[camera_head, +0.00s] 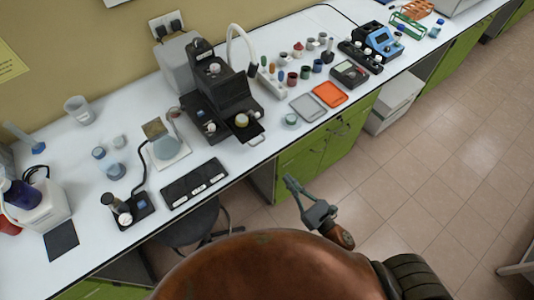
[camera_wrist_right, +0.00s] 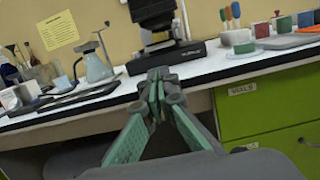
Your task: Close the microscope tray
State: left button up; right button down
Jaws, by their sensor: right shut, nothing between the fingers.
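The black microscope (camera_head: 218,88) stands on the white bench in the head view. Its tray (camera_head: 246,133) sticks out at the front, toward the bench edge, with a small light handle (camera_head: 257,141) and a round pale item on it. In the right wrist view the lower part of the microscope (camera_wrist_right: 172,52) stands beyond the fingers. My right gripper (camera_head: 289,181) is shut and empty, in front of the bench edge, apart from the tray. Its closed fingers also show in the right wrist view (camera_wrist_right: 158,82); they hide part of the bench edge. My left gripper is not in view.
A grey flat tray (camera_head: 308,107) and an orange one (camera_head: 330,94) lie right of the microscope. A black panel (camera_head: 194,184) lies to its left, near the edge. Green cabinets (camera_head: 300,160) stand under the bench. A dark stool (camera_head: 190,228) stands below.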

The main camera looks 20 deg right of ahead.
jog(key=shift+r+p+x, duration=0.15)
jog(key=shift+p+x, duration=0.45)
jog(key=shift+x, duration=2.9)
jog(key=shift+r+p+x, duration=0.1)
jog(key=shift+p+x, duration=0.5)
jog(key=shift+x, duration=2.9)
